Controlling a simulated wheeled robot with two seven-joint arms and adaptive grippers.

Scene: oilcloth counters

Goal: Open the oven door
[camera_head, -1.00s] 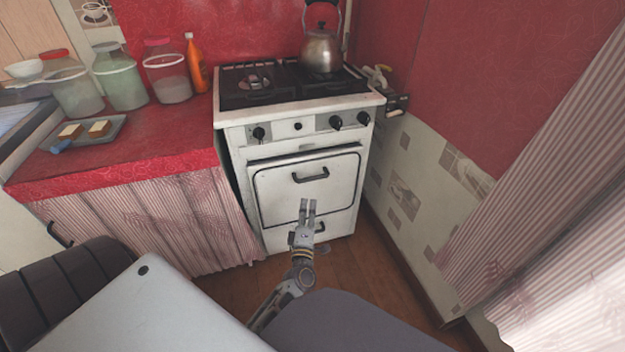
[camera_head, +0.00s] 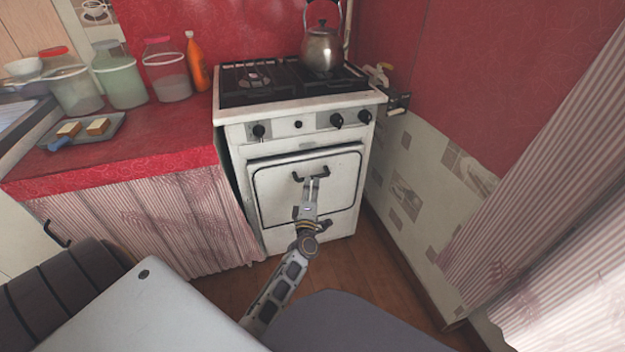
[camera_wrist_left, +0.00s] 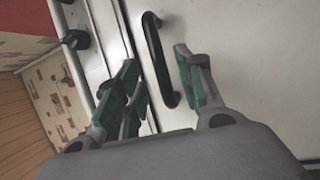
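The white oven door (camera_head: 275,198) is closed, with a black bar handle (camera_head: 297,177) near its top. My left gripper (camera_head: 312,183) is at the handle, its fingertips overlapping the handle's middle. In the left wrist view, the black handle (camera_wrist_left: 158,60) runs between the two green-padded fingers of the gripper (camera_wrist_left: 160,80). The fingers are apart, with gaps showing to the handle, the right finger closer to it. The head view hides part of the handle behind the fingers. My right gripper is not in view.
The stove top (camera_head: 235,97) carries a kettle (camera_head: 322,52). Control knobs (camera_head: 336,120) line the panel above the door. A red counter (camera_head: 150,140) with jars stands left, a tiled wall (camera_head: 410,190) close on the right. Brown floor (camera_head: 370,265) is free before the oven.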

